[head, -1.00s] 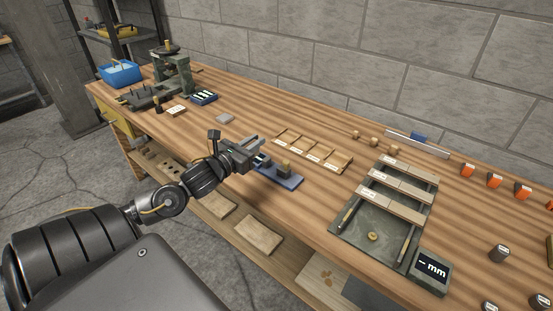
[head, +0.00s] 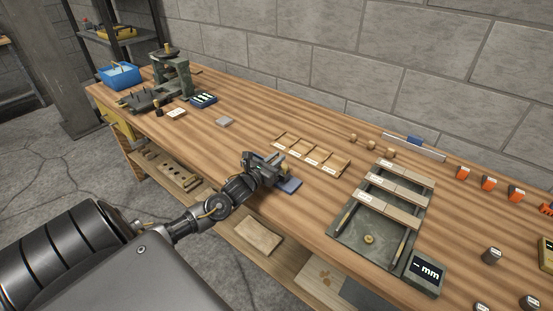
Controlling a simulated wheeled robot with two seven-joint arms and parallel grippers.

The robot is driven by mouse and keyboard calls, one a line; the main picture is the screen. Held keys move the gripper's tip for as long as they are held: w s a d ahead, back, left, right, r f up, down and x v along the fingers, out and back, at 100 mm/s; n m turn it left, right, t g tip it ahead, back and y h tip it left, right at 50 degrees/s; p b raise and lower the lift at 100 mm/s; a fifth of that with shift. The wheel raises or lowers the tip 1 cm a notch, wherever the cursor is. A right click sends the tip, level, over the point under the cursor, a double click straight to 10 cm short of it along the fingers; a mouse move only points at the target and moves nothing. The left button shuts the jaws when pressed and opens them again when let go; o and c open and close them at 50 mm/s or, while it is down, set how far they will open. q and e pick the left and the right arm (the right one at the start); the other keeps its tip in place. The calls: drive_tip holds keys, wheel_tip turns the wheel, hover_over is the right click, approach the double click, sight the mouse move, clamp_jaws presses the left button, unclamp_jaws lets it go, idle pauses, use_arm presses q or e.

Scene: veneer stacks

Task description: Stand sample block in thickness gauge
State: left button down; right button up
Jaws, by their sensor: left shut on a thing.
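My left gripper (head: 277,168) is at the blue pad (head: 291,186) near the table's front edge. It is shut on a small brown block (head: 285,172), which looks like the sample block; the fingers hide most of it, and I cannot tell whether it still touches the pad. A grey-green tray (head: 343,233) with labelled crossbars stands to the right, with a dark display (head: 427,271) reading "mm" beside it; this looks like the thickness gauge. My right gripper is not in view.
Shallow wooden trays (head: 312,153) lie behind the gripper. A small grey block (head: 223,121) lies further left. A green press (head: 173,75) and blue bin (head: 119,76) stand at the far left. Orange-faced blocks (head: 488,183) line the right. Bare wood lies between pad and grey-green tray.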

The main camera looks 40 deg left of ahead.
use_arm(q)
drive_tip(key=shift+f, duration=0.25)
drive_tip(key=shift+f, duration=0.2)
drive_tip(key=c, duration=1.4)
unclamp_jaws()
